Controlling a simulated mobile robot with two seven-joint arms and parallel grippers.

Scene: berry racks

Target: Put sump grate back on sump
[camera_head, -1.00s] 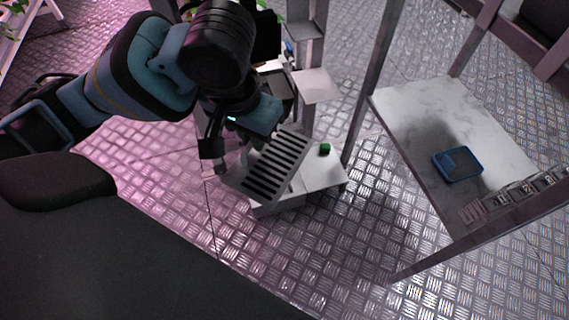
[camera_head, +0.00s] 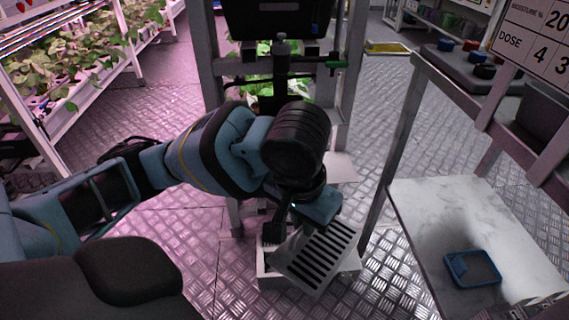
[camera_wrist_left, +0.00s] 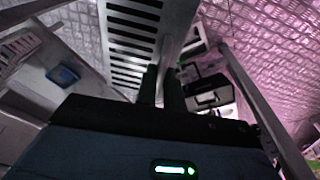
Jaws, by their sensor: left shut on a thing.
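The sump grate (camera_head: 322,262) is a grey slotted plate, held tilted over the sump. The sump (camera_head: 268,281) is a low pale box on the floor; its left corner and right edge show, and the grate hides much of its top. In the left wrist view the grate (camera_wrist_left: 135,40) runs up from between the dark fingers (camera_wrist_left: 162,88). I cannot tell whether the grate touches the sump. My right gripper is not in view.
A metal rack frame (camera_head: 343,110) rises behind the sump. A marble-topped table (camera_head: 420,215) with a blue tray (camera_head: 472,268) stands to the right, its leg near the sump. Planted racks (camera_head: 75,75) stand at the left. The patterned metal floor is clear around the sump's left side.

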